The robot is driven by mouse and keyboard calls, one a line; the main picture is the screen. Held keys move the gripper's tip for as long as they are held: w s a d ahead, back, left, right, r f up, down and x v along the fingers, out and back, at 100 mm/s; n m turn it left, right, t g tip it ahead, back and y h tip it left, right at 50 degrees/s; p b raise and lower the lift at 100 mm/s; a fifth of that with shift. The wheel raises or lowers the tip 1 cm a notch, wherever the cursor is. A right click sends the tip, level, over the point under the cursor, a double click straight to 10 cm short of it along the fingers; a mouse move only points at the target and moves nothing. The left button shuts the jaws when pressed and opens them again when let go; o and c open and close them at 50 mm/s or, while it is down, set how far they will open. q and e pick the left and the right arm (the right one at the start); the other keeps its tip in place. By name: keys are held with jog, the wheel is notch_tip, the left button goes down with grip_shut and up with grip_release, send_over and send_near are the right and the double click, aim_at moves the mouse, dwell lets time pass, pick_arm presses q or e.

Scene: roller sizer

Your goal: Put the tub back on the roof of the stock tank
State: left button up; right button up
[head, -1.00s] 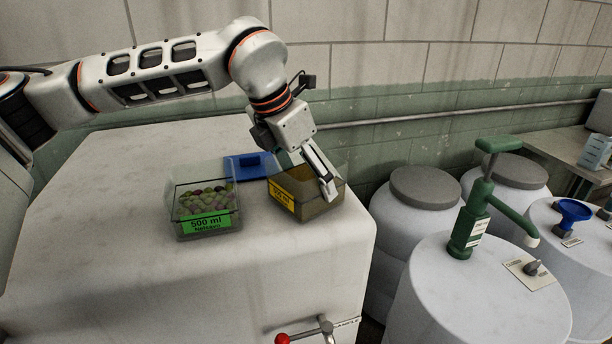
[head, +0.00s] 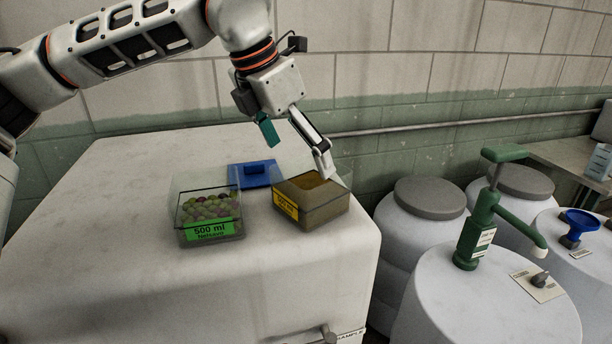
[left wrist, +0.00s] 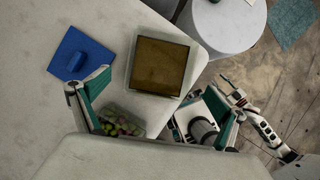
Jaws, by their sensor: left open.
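The tub with the yellow label (head: 290,205) has brown contents and sits upright on the pale, flat top of the large tank (head: 120,215), near its right edge. It also shows in the left wrist view (left wrist: 158,65), seen from above. My left gripper (head: 297,150) is open above and behind this tub. One fingertip overlaps the tub's far right rim in the head view, so I cannot tell the exact gap. In the left wrist view its fingers (left wrist: 158,95) are spread wide, with nothing between them.
A clear tub with a green 500 ml label (head: 210,215), full of green and purple balls, stands left of the yellow-labelled one. A blue lid (head: 253,174) lies behind them. White barrels (head: 480,295) and a green pump (head: 478,225) stand right. The tank's left top is clear.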

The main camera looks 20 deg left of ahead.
pick_arm(q)
jog(key=shift+v, duration=2)
